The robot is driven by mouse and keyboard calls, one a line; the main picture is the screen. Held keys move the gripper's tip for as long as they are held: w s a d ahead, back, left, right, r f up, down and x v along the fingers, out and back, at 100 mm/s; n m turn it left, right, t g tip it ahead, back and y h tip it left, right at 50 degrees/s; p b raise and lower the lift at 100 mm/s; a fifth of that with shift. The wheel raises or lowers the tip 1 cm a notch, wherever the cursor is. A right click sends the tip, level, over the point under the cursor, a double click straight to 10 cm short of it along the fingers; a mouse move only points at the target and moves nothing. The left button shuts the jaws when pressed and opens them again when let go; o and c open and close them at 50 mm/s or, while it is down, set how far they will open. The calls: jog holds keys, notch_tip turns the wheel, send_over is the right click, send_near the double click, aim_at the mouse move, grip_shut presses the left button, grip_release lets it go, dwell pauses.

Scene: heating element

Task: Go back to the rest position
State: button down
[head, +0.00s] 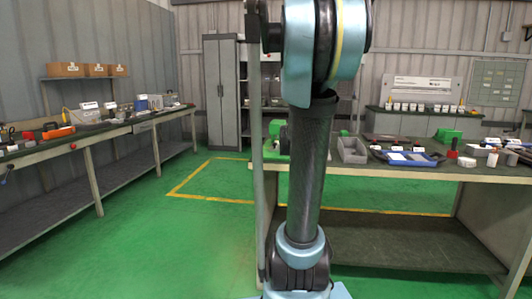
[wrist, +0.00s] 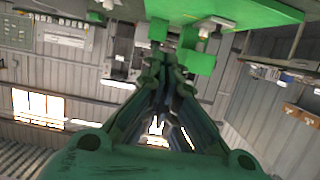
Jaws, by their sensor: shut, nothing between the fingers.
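My arm stands upright in the middle of the head view, with its blue and black links in front of the workbench. My gripper is out of the head view. In the wrist view, my gripper (wrist: 172,65) is shut, with its dark fingers together and nothing between them. The wrist view is turned over, with the green floor (wrist: 230,12) along its top edge. No object touches the fingertips.
A workbench (head: 440,177) with a grey bin (head: 352,150), a blue tray (head: 408,158) and small parts stands right behind my arm. A long bench (head: 80,134) runs along the left wall. A grey cabinet (head: 222,92) stands at the back. Green floor (head: 170,235) between the benches is clear.

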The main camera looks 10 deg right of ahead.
jog(key=s+a+f+n+g+y, duration=0.1)
jog(key=s+a+f+g, duration=0.2)
jog(key=s, duration=0.9)
jog(key=s+a+f+n+g+y, duration=0.2)
jog(key=s+a+f+g, duration=0.2)
jog(key=s+a+f, duration=0.4)
jog(key=s+a+f+n+g+y, duration=0.1)
jog(key=s+a+f+g, duration=0.3)
jog(key=s+f, duration=0.7)
jog(key=s+a+y, duration=0.1)
jog(key=s, duration=0.5)
jog(key=shift+s+a+f, duration=0.25)
jog(key=shift+w+f+g, duration=0.2)
jog(key=shift+w+g, duration=0.1)
jog(key=shift+w, duration=0.15)
